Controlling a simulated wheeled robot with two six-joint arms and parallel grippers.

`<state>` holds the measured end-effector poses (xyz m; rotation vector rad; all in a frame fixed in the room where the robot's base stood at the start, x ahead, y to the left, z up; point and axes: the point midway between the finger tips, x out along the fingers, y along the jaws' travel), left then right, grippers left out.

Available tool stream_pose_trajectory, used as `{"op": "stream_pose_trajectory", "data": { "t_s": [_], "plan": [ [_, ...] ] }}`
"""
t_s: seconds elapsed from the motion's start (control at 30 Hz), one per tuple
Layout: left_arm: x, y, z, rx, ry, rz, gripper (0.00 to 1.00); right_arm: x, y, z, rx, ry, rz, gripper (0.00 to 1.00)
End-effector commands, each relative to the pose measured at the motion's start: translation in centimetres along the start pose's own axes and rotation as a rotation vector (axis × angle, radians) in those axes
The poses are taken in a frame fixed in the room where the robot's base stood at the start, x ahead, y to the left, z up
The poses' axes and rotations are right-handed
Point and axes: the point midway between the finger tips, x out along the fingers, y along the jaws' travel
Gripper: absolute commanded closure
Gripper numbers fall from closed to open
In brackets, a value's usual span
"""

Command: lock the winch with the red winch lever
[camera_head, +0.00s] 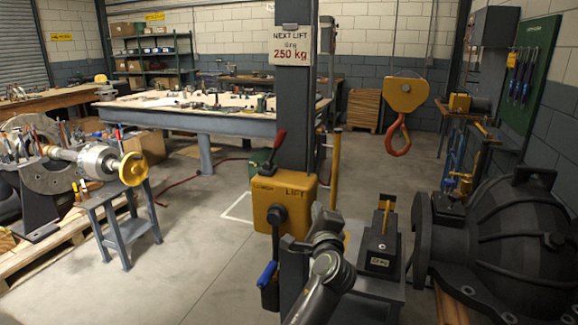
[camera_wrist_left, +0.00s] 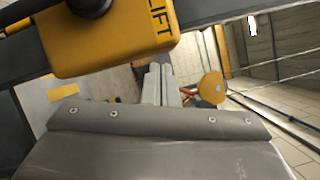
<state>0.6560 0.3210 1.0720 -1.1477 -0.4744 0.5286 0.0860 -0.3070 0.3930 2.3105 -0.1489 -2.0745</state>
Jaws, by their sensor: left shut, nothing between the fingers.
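The yellow winch box (camera_head: 302,192), marked LIFT, is fixed on a dark post in the middle of the head view. The red winch lever (camera_head: 279,139) stands up from its top, tilted slightly right. A black crank with a blue grip (camera_head: 267,274) hangs from the box's front. My left gripper (camera_head: 318,208) is just right of the box's lower part, apart from the red lever. In the left wrist view its fingers (camera_wrist_left: 161,84) are shut and empty, with the winch box (camera_wrist_left: 110,38) close by at upper left. The red lever is not visible there. My right gripper is out of view.
A yellow hook block (camera_head: 405,94) with an orange hook hangs to the right. A black weight (camera_head: 378,245) on a grey stand and a large dark casing (camera_head: 525,235) fill the right. A workbench (camera_head: 190,118) stands behind.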

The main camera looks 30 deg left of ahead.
Motion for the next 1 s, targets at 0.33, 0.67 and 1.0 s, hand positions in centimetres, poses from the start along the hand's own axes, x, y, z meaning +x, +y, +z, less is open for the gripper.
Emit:
{"op": "stream_pose_trajectory", "data": {
  "t_s": [0.33, 0.67, 1.0],
  "plan": [
    [-1.5, -8.1, 5.3, 0.040, -0.165, -0.103, 1.00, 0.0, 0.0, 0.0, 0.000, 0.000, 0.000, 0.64],
    [-1.1, -8.1, 5.3, 0.040, -0.161, -0.103, 1.00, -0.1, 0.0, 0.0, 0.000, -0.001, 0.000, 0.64],
    [4.4, -8.9, 6.3, 0.044, -0.163, -0.104, 1.00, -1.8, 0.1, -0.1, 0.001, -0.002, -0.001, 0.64]
  ]
}}
